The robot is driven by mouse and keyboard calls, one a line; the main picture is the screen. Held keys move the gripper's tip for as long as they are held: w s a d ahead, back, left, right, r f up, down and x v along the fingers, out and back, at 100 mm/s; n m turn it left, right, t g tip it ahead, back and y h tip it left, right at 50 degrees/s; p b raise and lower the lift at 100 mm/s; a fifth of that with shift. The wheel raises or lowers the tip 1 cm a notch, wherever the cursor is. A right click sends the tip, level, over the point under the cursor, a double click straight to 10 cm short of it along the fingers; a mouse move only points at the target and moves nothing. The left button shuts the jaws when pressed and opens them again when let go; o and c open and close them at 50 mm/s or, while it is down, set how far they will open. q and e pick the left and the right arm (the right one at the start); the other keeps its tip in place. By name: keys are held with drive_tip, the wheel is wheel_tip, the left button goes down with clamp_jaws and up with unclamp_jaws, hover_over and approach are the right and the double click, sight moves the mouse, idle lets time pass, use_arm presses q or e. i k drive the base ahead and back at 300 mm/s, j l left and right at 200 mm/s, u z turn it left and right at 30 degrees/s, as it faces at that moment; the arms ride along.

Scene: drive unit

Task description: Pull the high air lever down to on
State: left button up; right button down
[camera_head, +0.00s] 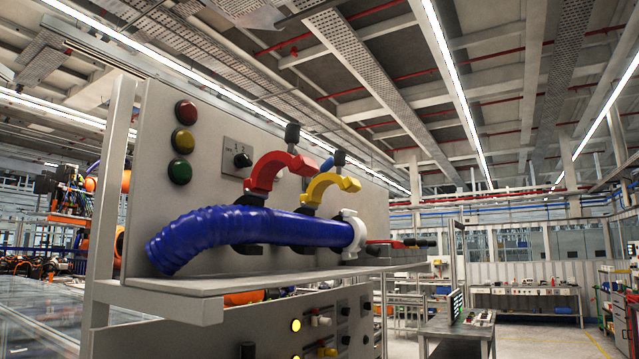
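An upright grey panel (150,134) carries the controls. A red curved clamp (266,172) and a yellow curved clamp (326,187) stand open on it, each with a black knob at its top. A small blue part (327,164) shows behind the yellow clamp, mostly hidden. Neither of my grippers shows.
A grey shelf (200,288) juts out below the hose. Red, yellow and green round lamps (183,140) and a black rotary switch (242,160) are at the panel's upper left. A lower panel (275,340) holds lit yellow lamps and small knobs. A workbench (455,331) stands further right.

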sight(329, 165)
drive_tip(key=i+l+u, duration=0.1)
drive_tip(key=u, duration=0.3)
drive_tip(key=l+u, duration=0.4)
drive_tip(key=i+l+u, duration=0.2)
drive_tip(key=l, duration=0.45)
drive_tip(key=l+u, duration=0.2)
drive_tip(key=l, duration=1.7)
drive_tip(key=l+u, duration=0.1)
drive_tip(key=l, duration=1.15)
